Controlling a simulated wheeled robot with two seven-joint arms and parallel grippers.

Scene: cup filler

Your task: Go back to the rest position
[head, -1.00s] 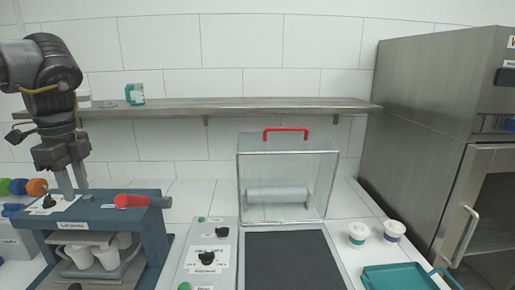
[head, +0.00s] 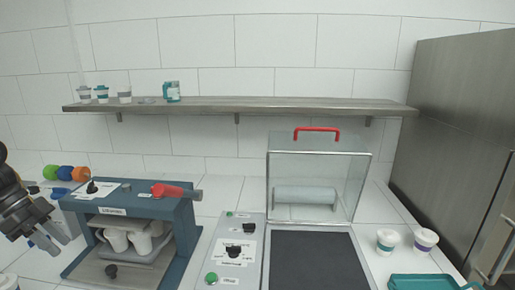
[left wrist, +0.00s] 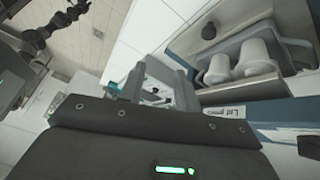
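My left gripper (head: 52,236) is low at the left edge of the head view, left of the blue lid station (head: 178,232). Its two fingers point down and right, apart, with nothing seen between them. The fingers also show in the left wrist view (left wrist: 157,88), with the station and its white cups (left wrist: 240,62) at the upper right. My right gripper is not in the head view. Dark arm links show at the upper left of the left wrist view, but no gripper fingers can be made out there.
A wooden shelf (head: 240,104) with several cups runs along the wall.

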